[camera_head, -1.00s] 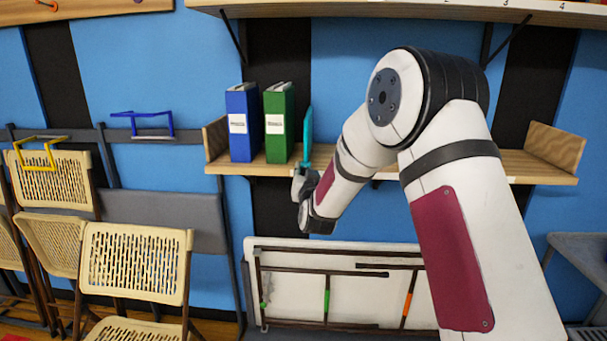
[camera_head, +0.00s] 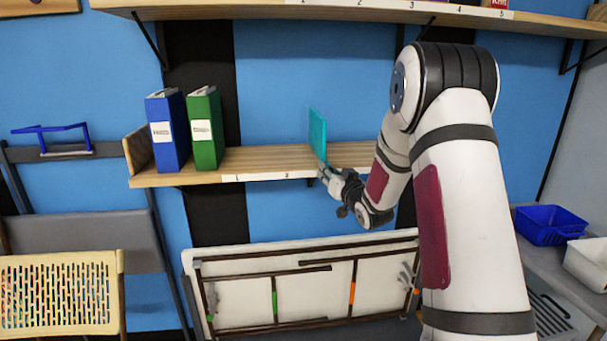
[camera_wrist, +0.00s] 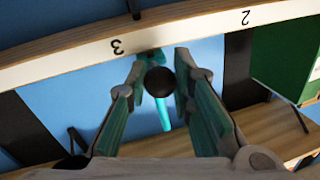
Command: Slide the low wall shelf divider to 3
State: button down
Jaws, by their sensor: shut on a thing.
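The teal divider (camera_head: 318,136) stands upright on the low wall shelf (camera_head: 262,160), well right of the green binder. My gripper (camera_head: 328,174) is at the shelf's front edge, at the divider's lower front. In the wrist view, my gripper (camera_wrist: 161,75) has its fingers on either side of a dark round knob (camera_wrist: 160,82), with a strip of the teal divider (camera_wrist: 164,115) behind it. The label strip appears upside down there. The number 3 (camera_wrist: 117,46) is just left of the knob, and the number 2 (camera_wrist: 245,18) is farther off to the right.
A blue binder (camera_head: 167,131) and a green binder (camera_head: 205,130) stand at the shelf's left end. An upper shelf (camera_head: 250,10) with numbers runs above. A folded table (camera_head: 300,280) leans below. My arm hides the low shelf's right part.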

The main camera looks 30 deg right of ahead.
jog(key=shift+s+d, duration=0.25)
jog(key=shift+d, duration=0.5)
jog(key=shift+s+d, duration=0.25)
jog(key=shift+d, duration=0.5)
jog(key=c, duration=1.4)
grip_release()
jog(key=s+a, duration=0.1)
jog(key=s, duration=1.1)
jog(key=shift+a, duration=0.15)
jog(key=shift+w+a, duration=0.1)
